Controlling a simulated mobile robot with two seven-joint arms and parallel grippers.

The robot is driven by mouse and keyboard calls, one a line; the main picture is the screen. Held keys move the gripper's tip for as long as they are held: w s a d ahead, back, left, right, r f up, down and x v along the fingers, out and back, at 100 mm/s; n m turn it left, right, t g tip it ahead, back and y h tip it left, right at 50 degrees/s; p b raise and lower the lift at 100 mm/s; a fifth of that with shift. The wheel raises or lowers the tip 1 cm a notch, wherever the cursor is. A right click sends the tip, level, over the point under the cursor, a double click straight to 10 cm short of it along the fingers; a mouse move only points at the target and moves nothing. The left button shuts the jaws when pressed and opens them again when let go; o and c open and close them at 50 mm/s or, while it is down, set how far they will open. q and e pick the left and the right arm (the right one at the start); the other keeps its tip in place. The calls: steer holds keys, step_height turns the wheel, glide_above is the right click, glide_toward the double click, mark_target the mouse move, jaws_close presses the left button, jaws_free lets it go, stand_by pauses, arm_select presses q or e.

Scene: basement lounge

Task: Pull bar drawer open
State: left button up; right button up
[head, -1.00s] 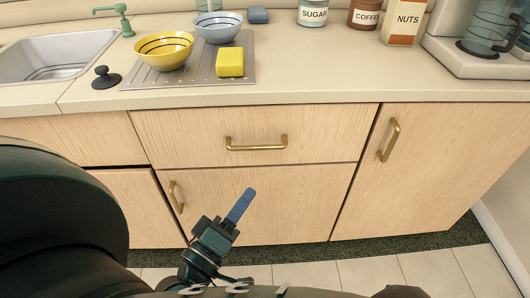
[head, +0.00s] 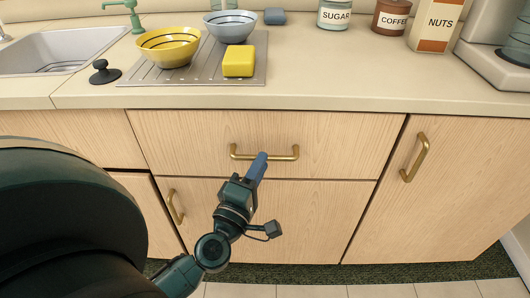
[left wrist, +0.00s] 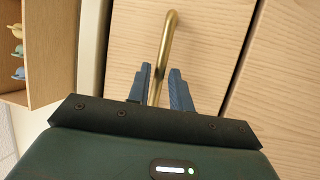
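The bar drawer (head: 340,144) is a pale wood front under the counter, and it looks closed. Its brass bar handle (head: 291,153) runs level across the front in the head view. My left gripper (head: 262,158) is at the middle of the handle, reaching up from below. In the left wrist view, the handle (left wrist: 168,30) runs down between the two blue fingers of my left gripper (left wrist: 161,80). The fingers are apart, with gaps beside the bar, so the gripper is open around it. Contact cannot be told. My right gripper is out of view.
Cabinet doors with brass handles sit below (head: 300,215) and to the right (head: 455,180) of the drawer. The counter (head: 330,85) above holds a yellow bowl (head: 168,50), a sponge (head: 238,62) and jars. A sink (head: 70,50) is at left.

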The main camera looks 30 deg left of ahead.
arm_select(q)
steer(key=shift+x, duration=1.6)
jaws_close()
